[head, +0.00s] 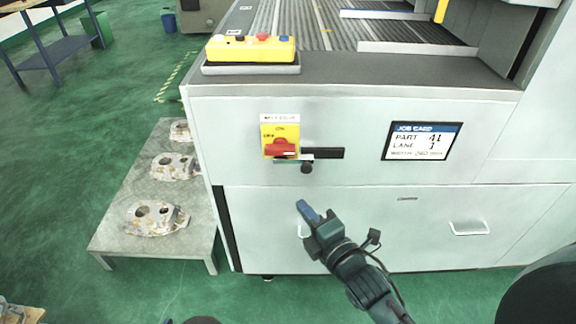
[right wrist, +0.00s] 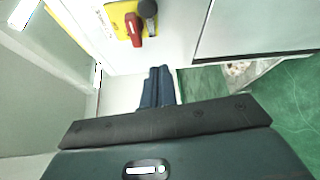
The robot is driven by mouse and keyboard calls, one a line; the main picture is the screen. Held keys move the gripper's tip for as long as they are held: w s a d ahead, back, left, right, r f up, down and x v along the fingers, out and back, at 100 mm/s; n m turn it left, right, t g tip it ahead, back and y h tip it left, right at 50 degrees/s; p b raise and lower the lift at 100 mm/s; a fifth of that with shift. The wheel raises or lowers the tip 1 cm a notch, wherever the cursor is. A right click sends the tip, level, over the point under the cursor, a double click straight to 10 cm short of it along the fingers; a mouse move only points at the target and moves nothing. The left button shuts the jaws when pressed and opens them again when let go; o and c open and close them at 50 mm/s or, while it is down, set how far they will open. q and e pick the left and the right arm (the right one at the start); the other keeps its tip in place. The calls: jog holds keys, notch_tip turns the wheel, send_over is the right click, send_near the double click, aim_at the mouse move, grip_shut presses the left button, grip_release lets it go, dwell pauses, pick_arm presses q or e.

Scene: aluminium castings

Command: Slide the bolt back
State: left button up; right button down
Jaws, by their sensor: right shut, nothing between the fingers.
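The bolt (head: 327,153) is a dark horizontal bar on the pale machine front, just right of a yellow switch plate (head: 268,140) with a red handle (head: 281,148). A dark round knob (head: 307,167) hangs just below the bolt's left part; it also shows at the top of the right wrist view (right wrist: 148,8). My right gripper (head: 305,208) is below the knob, apart from it, in front of the lower panel. Its blue fingers (right wrist: 157,85) are shut together and empty. My left gripper is not in view.
A job card (head: 421,141) is fixed right of the bolt. The lower panel has pull handles (head: 469,228). A yellow button box (head: 250,49) sits on the machine's top edge. A low grey table (head: 122,215) with castings (head: 152,216) stands at the left. Green floor lies open beyond it.

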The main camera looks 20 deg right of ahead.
aim_at(294, 162)
jog(key=shift+w, duration=0.1)
dwell(0.3)
jog(key=x, duration=1)
jog(key=d, duration=0.2)
jog(key=d+p, duration=0.1)
jog(key=d, duration=0.1)
jog(key=shift+s+r, duration=0.2)
jog(key=shift+r, duration=0.15)
jog(key=shift+d, duration=0.1)
